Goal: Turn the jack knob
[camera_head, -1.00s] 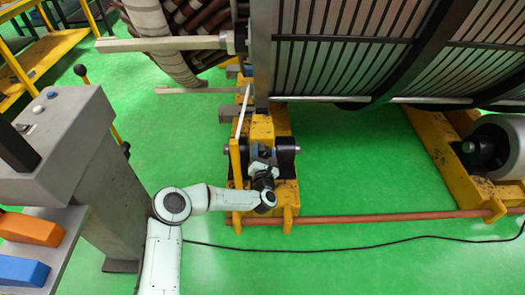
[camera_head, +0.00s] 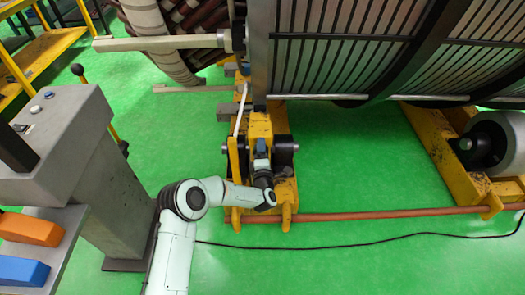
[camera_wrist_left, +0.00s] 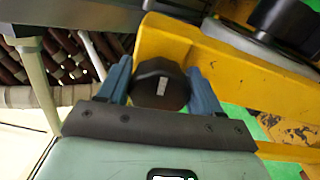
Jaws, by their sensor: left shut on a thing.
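The jack knob (camera_wrist_left: 158,85) is a dark, faceted knob with a small white mark, on the yellow jack frame (camera_wrist_left: 225,65). In the left wrist view it sits between the two blue fingers of my left gripper (camera_wrist_left: 160,90), which is shut on it. In the head view my left gripper (camera_head: 262,148) reaches the yellow stand (camera_head: 262,122) below the stator's left edge, and it hides the knob there. My right gripper is not in view.
The large slotted stator (camera_head: 350,50) fills the upper right, with a roller (camera_head: 495,140) at the far right. A grey console (camera_head: 80,130) stands left of my arm. A brown rod (camera_head: 390,215) and black cable (camera_head: 350,247) cross the green floor.

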